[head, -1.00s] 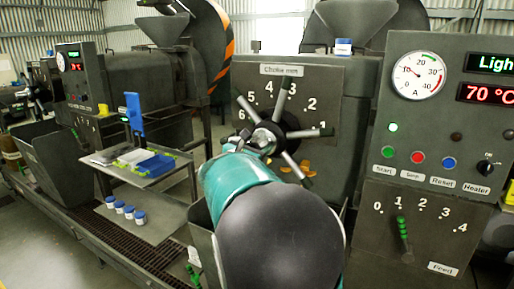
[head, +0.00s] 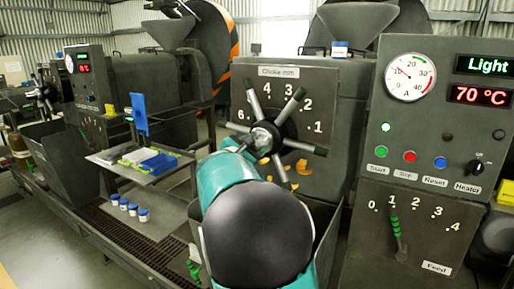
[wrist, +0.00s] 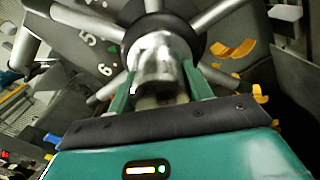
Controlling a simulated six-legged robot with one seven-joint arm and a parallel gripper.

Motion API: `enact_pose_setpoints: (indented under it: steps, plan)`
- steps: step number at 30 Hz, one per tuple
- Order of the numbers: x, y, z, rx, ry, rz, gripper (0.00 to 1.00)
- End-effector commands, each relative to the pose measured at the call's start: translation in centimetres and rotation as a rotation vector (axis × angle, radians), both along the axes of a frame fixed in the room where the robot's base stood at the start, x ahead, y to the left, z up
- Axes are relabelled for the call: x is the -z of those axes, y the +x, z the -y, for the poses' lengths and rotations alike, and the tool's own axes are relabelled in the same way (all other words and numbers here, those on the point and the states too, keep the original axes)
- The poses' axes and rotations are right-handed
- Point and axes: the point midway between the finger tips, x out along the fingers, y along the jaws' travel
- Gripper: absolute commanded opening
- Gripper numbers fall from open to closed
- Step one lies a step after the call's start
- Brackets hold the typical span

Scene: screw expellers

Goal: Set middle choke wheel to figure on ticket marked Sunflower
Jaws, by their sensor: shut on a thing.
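The choke wheel (head: 296,106) has a dark hub and several metal spokes with dark tips. It stands on a grey panel (head: 338,80) labelled "Choke mm", with figures 1 to 6 around it; a spoke covers the 5 in the head view. No pointer is clear to me. My gripper (wrist: 162,85) is shut on the wheel's silver centre, one green finger on each side. In the head view my arm hides part of the wheel's lower left. I see no ticket marked Sunflower.
A control panel (head: 480,125) at the right carries a gauge, buttons and a green feed lever (head: 397,232). At the left a side shelf (head: 112,164) holds blue, white and green trays. Several small white jars with blue lids (head: 133,209) stand below. Another press stands behind.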

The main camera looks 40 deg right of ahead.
Motion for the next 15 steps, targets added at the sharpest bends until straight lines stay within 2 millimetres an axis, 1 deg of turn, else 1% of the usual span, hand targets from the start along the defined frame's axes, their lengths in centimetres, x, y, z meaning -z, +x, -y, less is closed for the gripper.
enact_pose_setpoints:
  steps: [6, 15]
  plan:
    - [0.22, 0.56, 0.02, 0.003, 0.066, 0.175, 0.09]
    - [0.23, 0.68, 0.05, 0.005, 0.162, 0.444, 0.09]
